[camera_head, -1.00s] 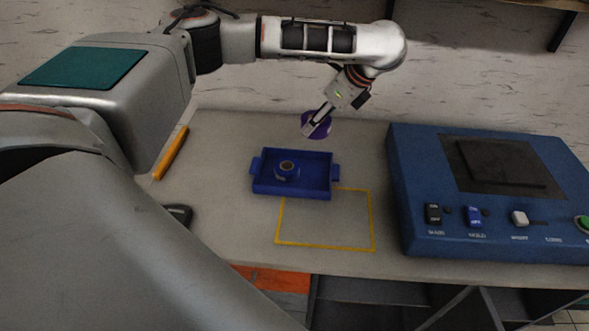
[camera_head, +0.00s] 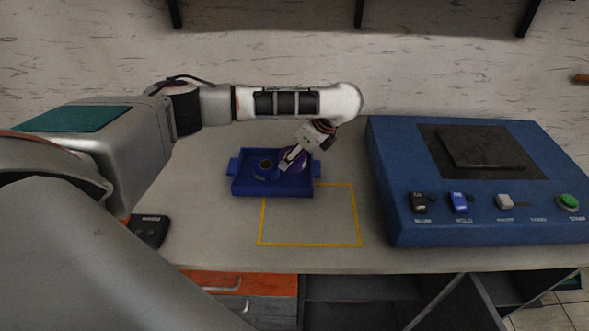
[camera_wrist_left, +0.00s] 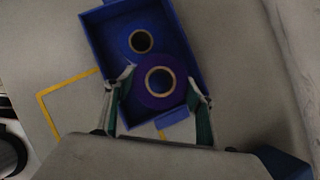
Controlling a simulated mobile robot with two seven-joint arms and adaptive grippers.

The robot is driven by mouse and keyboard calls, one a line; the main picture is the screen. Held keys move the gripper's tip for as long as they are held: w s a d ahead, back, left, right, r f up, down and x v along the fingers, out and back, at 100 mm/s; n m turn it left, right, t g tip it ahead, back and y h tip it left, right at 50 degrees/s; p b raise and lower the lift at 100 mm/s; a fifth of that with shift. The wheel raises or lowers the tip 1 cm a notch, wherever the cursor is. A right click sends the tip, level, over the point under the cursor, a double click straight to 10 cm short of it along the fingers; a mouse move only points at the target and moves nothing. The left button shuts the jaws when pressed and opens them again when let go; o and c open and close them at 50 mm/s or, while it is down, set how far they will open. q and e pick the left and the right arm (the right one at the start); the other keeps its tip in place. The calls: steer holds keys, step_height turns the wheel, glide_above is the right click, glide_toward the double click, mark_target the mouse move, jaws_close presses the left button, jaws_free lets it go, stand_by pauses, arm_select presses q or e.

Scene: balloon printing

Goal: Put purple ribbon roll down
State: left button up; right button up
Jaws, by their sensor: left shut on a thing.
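The purple ribbon roll (camera_head: 299,164) is between the fingers of my left gripper (camera_head: 291,156), which is shut on it, over the right part of the blue tray (camera_head: 271,191). In the left wrist view the purple roll (camera_wrist_left: 153,101) lies between the two fingertips (camera_wrist_left: 160,88), inside the tray outline. I cannot tell whether it touches the tray floor. A blue roll (camera_head: 264,171) with a tan core sits in the left part of the tray, right beside the purple one. It also shows in the left wrist view (camera_wrist_left: 140,41). My right gripper is not in view.
A yellow outlined square (camera_head: 309,244) on the table in front of the tray is empty. A large blue machine (camera_head: 385,215) with switches and a green button stands at the right. A black object (camera_head: 150,229) lies at the table's left front.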

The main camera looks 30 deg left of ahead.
arm_select(q)
step_height(320, 180, down, 4)
steer(key=shift+f+b, duration=0.25)
steer(key=shift+b, duration=0.6)
steer(key=shift+r, duration=0.1)
steer(key=o, duration=1.1)
